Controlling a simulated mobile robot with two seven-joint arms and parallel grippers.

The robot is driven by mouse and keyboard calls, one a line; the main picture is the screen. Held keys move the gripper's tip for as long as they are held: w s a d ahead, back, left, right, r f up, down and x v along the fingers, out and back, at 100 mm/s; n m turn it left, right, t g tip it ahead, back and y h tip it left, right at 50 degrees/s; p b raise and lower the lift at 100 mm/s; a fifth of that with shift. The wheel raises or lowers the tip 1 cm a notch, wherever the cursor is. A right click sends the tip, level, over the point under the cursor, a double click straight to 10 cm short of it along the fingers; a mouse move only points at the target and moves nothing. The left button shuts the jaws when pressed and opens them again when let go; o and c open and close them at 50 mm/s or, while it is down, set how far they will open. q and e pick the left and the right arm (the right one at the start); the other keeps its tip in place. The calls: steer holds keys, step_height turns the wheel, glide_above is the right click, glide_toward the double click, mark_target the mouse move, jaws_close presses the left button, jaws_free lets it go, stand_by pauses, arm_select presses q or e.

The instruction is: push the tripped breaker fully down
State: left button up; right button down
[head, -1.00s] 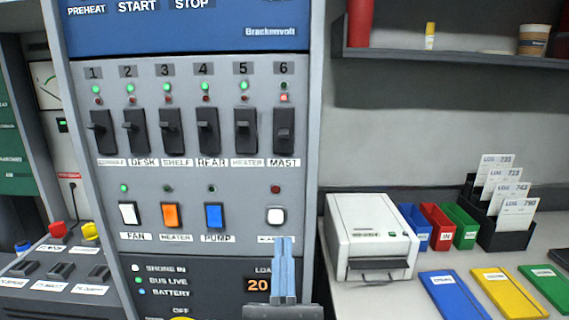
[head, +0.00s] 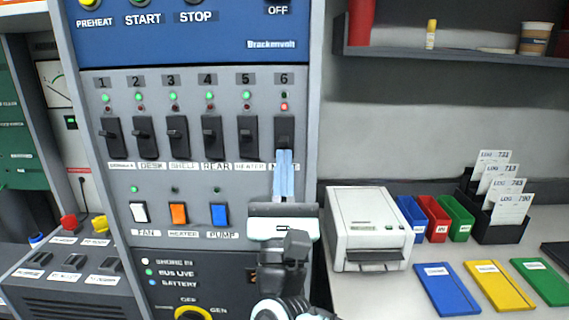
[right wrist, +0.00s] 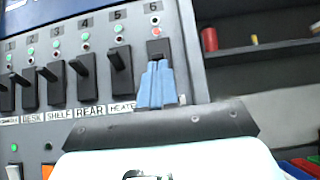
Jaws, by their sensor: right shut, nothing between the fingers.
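Breaker 6 (head: 284,128), the black one at the right end of the row, has its red light (head: 284,107) lit; it also shows in the right wrist view (right wrist: 157,46). The other breakers, such as breaker 5 (head: 247,135), show green lights. My right gripper (head: 284,153) is shut and empty, its blue fingers pointing up in front of the lower part of breaker 6. The fingers hide the lower part of this breaker and most of its label. I cannot tell whether they touch its lever. My left gripper is not in view.
Below the row are a white switch (head: 139,212), an orange switch (head: 178,214) and a blue switch (head: 218,215). A white printer (head: 368,225) stands on the counter right of the panel. A shelf (head: 450,55) hangs above it.

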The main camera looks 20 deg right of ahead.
stand_by(0.4)
steer(key=shift+s+r+g, duration=0.15)
steer(key=shift+r+g, duration=0.05)
steer(key=shift+g, duration=0.2)
